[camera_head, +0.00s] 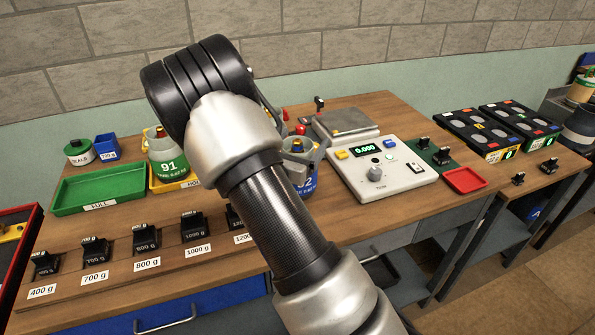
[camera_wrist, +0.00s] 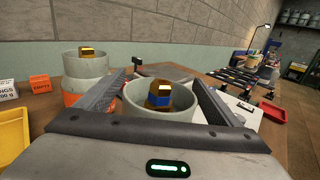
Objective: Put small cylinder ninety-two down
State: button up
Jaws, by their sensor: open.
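Small cylinder ninety-two (camera_head: 307,186) is a pale grey cylinder with a blue band. It is upright on the bench behind my forearm, and its base is mostly hidden. In the wrist view its open grey rim (camera_wrist: 160,114) surrounds a brass fitting with a blue band. My gripper (camera_wrist: 165,76) is open, with one finger on each side of this cylinder. I cannot tell whether either finger touches it. In the head view my arm hides most of my gripper.
Green cylinder 91 (camera_head: 168,167) stands in a yellow tray left of my arm, beside an empty green tray (camera_head: 100,189). Labelled black weights (camera_head: 145,238) line the front. A scale with a readout (camera_head: 380,170) and a small red tray (camera_head: 465,180) are to the right.

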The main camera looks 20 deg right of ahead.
jog(key=shift+w+d, duration=0.4)
jog(key=c, duration=2)
jog(key=shift+r, duration=0.1)
jog(key=shift+c, duration=0.8)
